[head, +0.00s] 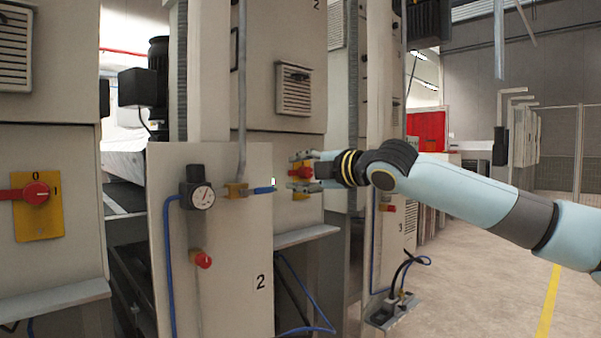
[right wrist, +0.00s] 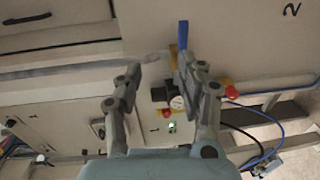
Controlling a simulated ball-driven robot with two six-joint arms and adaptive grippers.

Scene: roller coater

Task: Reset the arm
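My right arm reaches in from the right in the head view, its gripper (head: 300,170) in front of a machine panel. A red rotary switch (head: 304,172) on a yellow plate (head: 300,196) shows between or behind the fingers; I cannot tell whether they touch it. In the right wrist view the two fingers of the right gripper (right wrist: 158,67) stand apart with nothing held between them. That view also shows a pressure gauge (right wrist: 177,102) and a red knob (right wrist: 232,92) beyond the right finger. My left gripper is not in view.
A panel marked 2 (head: 258,225) carries a gauge (head: 202,197), blue hoses and a red knob (head: 203,259). Another red switch (head: 36,193) sits at the far left. A ledge (head: 306,237) juts out below the gripper. The floor (head: 480,290) at right is open.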

